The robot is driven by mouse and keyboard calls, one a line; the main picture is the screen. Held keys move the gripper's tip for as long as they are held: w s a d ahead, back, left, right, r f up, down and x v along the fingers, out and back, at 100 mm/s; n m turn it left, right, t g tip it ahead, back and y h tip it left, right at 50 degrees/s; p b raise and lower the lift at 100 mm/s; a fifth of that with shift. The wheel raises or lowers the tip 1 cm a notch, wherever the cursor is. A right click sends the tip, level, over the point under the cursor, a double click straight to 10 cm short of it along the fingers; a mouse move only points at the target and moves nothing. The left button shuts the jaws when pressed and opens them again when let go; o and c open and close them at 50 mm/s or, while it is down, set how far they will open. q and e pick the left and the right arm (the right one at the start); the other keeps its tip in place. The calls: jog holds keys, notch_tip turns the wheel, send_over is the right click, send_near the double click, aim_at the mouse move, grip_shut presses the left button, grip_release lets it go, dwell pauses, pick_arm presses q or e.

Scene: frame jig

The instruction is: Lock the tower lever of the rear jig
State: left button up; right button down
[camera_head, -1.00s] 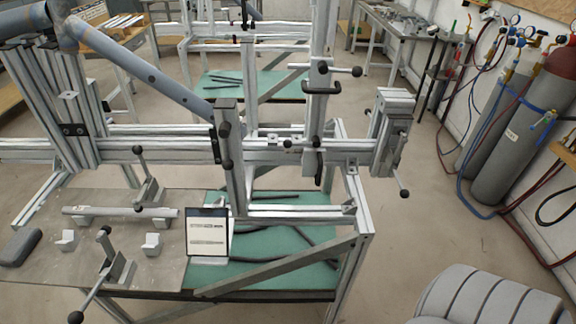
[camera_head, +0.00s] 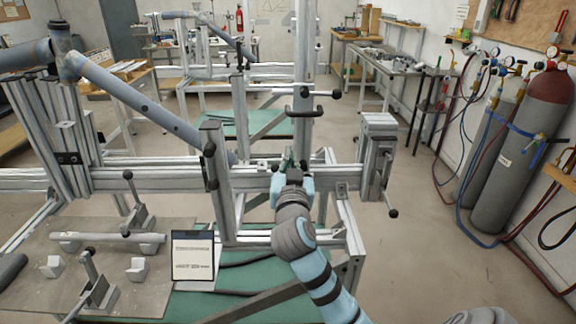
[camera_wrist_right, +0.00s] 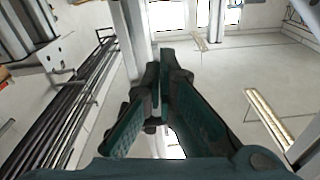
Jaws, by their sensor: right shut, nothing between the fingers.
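The near jig has an upright tower post (camera_head: 303,70) rising from its long horizontal beam (camera_head: 140,180). On the post is a crossbar lever with a black knob (camera_head: 336,94) at its right end, lying about level. A dark bracket handle (camera_head: 303,113) is just below it. My right gripper (camera_head: 289,158) is at the foot of the post, in front of the beam and below the lever. It hides the lower clamp parts there. In the right wrist view my gripper (camera_wrist_right: 166,62) shows its teal fingers shut and empty, with a pale post behind. My left gripper is out of view.
A slide block (camera_head: 379,140) with a knobbed handle is at the beam's right end. A shorter post (camera_head: 216,180) stands left of my gripper. A sign (camera_head: 192,262) and toggle clamps (camera_head: 98,285) are on the lower table. Gas cylinders (camera_head: 510,150) stand at right.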

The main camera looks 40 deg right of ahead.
pick_arm(q)
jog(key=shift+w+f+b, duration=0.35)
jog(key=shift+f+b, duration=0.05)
jog(key=shift+b, duration=0.05)
pick_arm(e)
jog(key=shift+w+d+f, duration=0.25)
jog(key=shift+w+f, duration=0.25)
jog(key=shift+f, duration=0.1)
jog(key=shift+w+d+f, duration=0.3)
jog(key=shift+w+f, duration=0.25)
jog(key=shift+f, duration=0.1)
jog(key=shift+w+d+f, duration=0.25)
jog(key=shift+w+f, duration=0.25)
jog(key=shift+f, duration=0.1)
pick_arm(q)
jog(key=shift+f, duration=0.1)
pick_arm(e)
jog(key=shift+f, duration=0.1)
pick_arm(q)
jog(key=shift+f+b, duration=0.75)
jog(key=shift+b, duration=0.05)
pick_arm(e)
jog(key=shift+w+a+f, duration=0.1)
jog(key=shift+f, duration=0.35)
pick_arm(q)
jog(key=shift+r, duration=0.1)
pick_arm(e)
jog(key=shift+r, duration=0.1)
